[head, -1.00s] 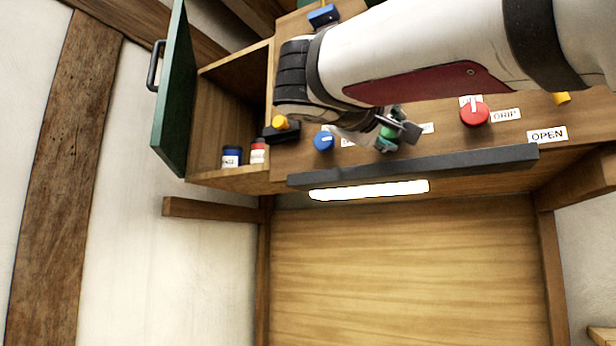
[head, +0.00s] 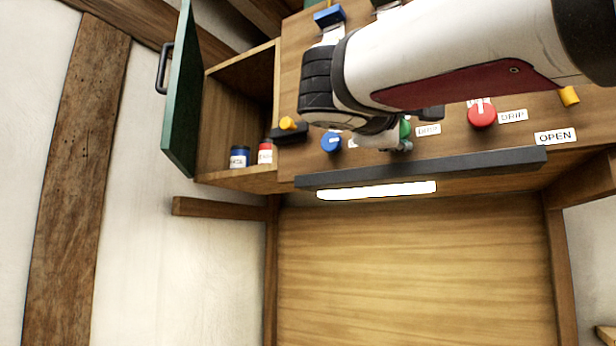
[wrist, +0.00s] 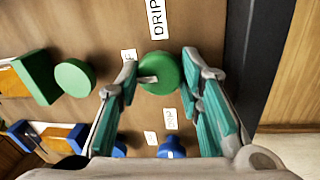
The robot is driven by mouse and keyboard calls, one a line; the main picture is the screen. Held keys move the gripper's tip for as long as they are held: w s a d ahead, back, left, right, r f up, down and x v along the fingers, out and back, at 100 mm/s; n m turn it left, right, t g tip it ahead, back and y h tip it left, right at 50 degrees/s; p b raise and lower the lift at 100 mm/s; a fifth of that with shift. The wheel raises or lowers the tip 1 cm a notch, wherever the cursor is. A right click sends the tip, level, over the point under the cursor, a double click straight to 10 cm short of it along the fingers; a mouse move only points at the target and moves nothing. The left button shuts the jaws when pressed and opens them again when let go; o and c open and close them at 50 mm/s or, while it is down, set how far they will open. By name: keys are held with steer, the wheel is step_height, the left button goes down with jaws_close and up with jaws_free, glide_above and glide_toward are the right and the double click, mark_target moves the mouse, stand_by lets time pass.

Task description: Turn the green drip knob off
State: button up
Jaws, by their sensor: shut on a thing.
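The green drip knob (wrist: 162,72) is round with a pale pointer mark toward its left side in the wrist view. My gripper (wrist: 162,70) has one teal-padded finger on each side of it and is shut on it. A DRIP label (wrist: 156,18) lies above the knob in that view. A small white label ending in F (wrist: 128,56) is partly hidden by the left finger.
A red knob (head: 481,114) and a blue knob (head: 331,142) sit on the same panel. A dark rail (head: 420,167) runs along the panel's lower edge. A green cabinet door (head: 182,95) stands open at left. A round green knob (wrist: 75,77) is left of my fingers.

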steer(key=o, duration=1.2)
steer(key=shift+c, duration=0.2)
steer(key=shift+s+a, duration=0.1)
steer(key=v, duration=1.1)
steer(key=shift+s+a, duration=0.2)
steer(key=shift+s, duration=0.1)
steer(key=shift+f, duration=0.1)
